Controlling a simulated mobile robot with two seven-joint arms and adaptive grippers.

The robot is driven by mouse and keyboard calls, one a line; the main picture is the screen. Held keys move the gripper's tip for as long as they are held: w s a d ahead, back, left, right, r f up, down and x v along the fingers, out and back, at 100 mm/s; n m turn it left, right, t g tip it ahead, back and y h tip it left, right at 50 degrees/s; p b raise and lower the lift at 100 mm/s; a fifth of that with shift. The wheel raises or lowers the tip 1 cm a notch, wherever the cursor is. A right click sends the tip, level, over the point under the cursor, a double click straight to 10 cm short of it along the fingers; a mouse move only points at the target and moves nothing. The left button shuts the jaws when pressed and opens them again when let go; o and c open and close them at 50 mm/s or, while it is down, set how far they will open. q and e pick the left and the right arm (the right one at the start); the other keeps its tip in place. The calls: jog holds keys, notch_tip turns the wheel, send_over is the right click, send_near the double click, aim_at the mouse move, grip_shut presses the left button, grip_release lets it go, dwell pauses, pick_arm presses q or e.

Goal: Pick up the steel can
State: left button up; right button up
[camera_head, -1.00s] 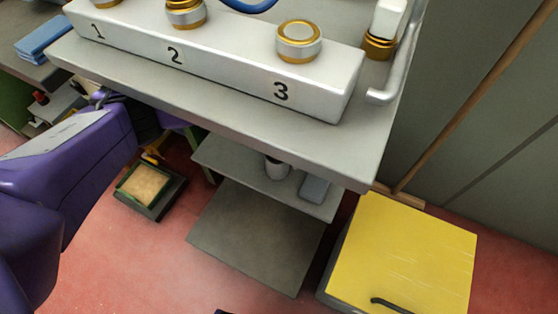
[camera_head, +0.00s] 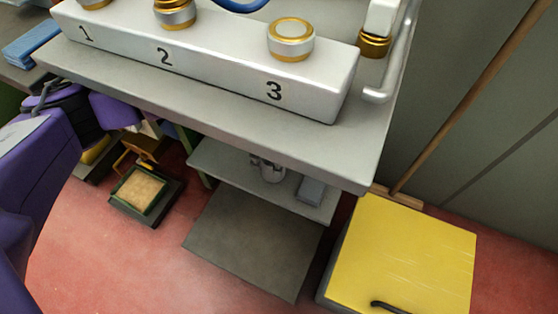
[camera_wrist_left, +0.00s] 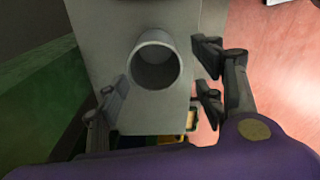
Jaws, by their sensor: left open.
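The steel can (camera_head: 272,173) stands on the lower shelf under the bench in the head view, its upper part partly hidden. In the left wrist view the can (camera_wrist_left: 156,42) shows as a grey cylinder with its open, hollow top facing the camera. My left gripper (camera_wrist_left: 163,76) is open, with fingers spread on either side of the can's mouth; I cannot tell whether they touch it. In the head view my left arm reaches in under the bench from the left. Small dark parts beside the can look like its fingertips. My right gripper is not in view.
The bench top (camera_head: 215,110) overhangs the shelf (camera_head: 228,160). A grey box (camera_head: 311,190) lies on the shelf to the right of the can. A yellow-topped box (camera_head: 405,255) stands at right. A tray with a tan block (camera_head: 143,190) sits on the red floor.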

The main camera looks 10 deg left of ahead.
aim_at(272, 164)
pick_arm(q)
jog(key=f+n+b, duration=0.1)
jog(key=f+n, duration=0.1)
jog(key=n, duration=0.3)
jog(key=f+n+b, duration=0.1)
jog(key=f+n, duration=0.2)
jog(key=n, duration=0.2)
jog(key=f+n+b, duration=0.1)
jog(key=f+n, duration=0.2)
jog(key=n, duration=0.2)
jog(key=shift+w+a+n, duration=0.15)
jog(key=shift+w+n, duration=0.15)
jog(key=shift+n, duration=0.1)
jog(key=shift+r, duration=0.2)
jog(key=c, duration=1.1)
